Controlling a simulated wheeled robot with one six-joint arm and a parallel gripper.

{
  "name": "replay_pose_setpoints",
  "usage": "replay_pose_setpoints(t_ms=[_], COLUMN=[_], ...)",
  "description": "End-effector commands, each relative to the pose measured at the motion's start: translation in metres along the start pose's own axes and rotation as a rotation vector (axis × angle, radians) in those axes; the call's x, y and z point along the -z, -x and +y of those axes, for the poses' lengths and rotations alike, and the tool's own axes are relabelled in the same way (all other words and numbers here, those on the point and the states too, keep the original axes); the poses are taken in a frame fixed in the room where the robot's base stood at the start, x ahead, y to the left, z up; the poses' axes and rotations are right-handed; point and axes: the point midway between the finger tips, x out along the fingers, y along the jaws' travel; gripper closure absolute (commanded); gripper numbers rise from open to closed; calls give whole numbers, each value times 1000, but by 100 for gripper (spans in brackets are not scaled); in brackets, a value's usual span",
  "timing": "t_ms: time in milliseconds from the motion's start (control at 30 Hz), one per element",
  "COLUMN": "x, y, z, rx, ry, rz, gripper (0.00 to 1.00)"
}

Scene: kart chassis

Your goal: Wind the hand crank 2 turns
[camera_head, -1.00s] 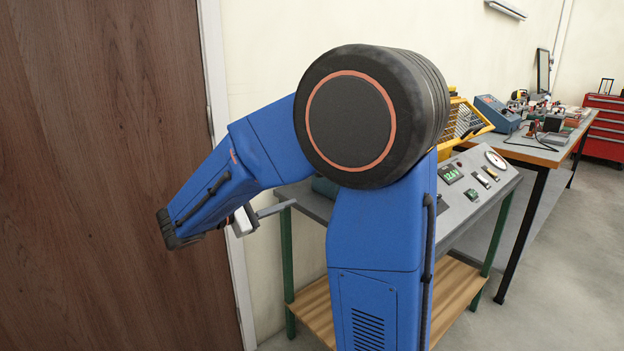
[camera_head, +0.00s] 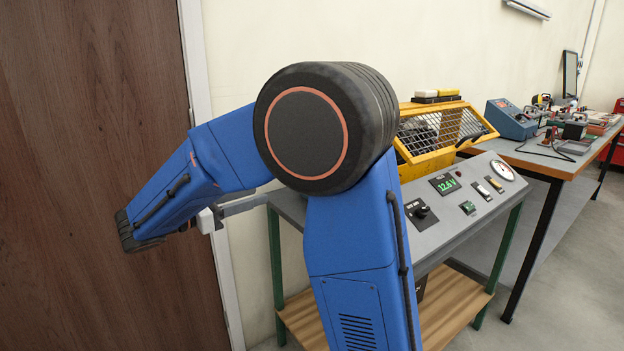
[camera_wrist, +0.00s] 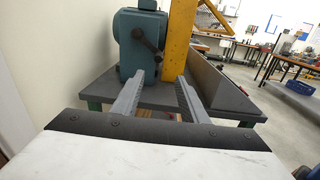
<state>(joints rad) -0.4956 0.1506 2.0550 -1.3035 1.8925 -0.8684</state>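The hand crank (camera_wrist: 149,44) is a dark arm on the front of a teal housing (camera_wrist: 127,60), seen in the wrist view. Its arm slants down to the right from a round hub. My gripper (camera_wrist: 160,78) points toward the housing. Its two grey fingers are well apart with nothing between them, and the crank lies ahead, beyond their tips and apparently not touched. In the head view my arm hides the crank and the housing. One grey finger of my gripper (camera_head: 243,206) shows beyond the arm there.
A yellow mesh guard (camera_head: 446,133) stands on the grey-topped bench, behind a sloping console (camera_head: 456,208) with gauges and a knob. A brown door (camera_head: 90,120) is at the left. A workbench with tools (camera_head: 545,157) is at the right. Grey floor is open at the lower right.

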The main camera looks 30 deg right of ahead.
Motion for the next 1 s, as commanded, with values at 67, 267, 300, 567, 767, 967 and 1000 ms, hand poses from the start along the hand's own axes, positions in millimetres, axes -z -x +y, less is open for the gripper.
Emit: replay_pose_setpoints(t_ms=[67, 267, 300, 567, 767, 967, 1000], x=[-1, -2, -2, -2, -3, -3, -3], y=[4, -11, -17, -60, -92, -124, -129], z=[4, 4, 4, 4, 4, 4, 4], rx=[-5, -4, -3, -3, -2, -2, -2], ry=[16, 21, 21, 20, 18, 19, 19], rz=[-12, -15, -14, -15, -15, -14, -14], gripper=[60, 60, 60, 60, 60, 60, 60])
